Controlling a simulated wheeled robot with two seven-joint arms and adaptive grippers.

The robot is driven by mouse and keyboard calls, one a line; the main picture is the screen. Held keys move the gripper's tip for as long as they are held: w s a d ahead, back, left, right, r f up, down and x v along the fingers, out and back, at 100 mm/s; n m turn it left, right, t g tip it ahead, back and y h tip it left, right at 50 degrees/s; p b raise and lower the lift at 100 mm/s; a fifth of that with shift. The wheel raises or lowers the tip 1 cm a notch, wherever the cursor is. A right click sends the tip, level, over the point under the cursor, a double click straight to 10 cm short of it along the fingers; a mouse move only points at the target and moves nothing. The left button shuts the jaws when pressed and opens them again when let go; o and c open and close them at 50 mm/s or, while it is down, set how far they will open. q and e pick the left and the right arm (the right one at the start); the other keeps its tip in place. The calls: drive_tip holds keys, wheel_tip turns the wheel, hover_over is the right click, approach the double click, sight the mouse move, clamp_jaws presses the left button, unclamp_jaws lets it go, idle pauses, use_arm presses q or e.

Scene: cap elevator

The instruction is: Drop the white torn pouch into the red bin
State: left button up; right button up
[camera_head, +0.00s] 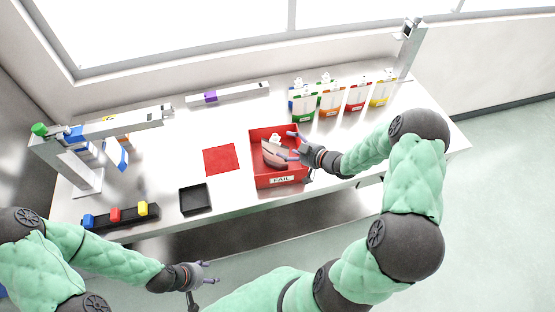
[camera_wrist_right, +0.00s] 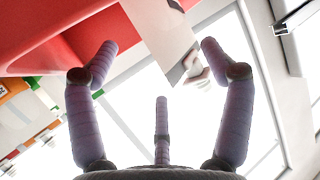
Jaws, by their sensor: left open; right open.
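The red bin (camera_head: 262,182), labelled FAIL, stands at the front middle of the table; its red wall fills the upper left of the right wrist view (camera_wrist_right: 50,30). A white pouch with a brownish picture shows in the bin (camera_head: 275,139); its torn edge cannot be made out. In the right wrist view, a white panel of it (camera_wrist_right: 160,28) lies beyond the spread fingers. My right gripper (camera_head: 290,147) is open over the bin's right side, fingers pointing into it. My left gripper (camera_head: 205,274) is open and empty in front of the table.
A red square mat (camera_head: 221,160) and a black tray (camera_head: 195,211) lie left of the bin. A black rack with coloured blocks (camera_head: 116,223) sits at the left front, below a tall grey stand (camera_head: 62,160).

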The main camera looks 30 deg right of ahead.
drive_tip(key=v, duration=0.9)
drive_tip(key=shift+s, duration=0.15)
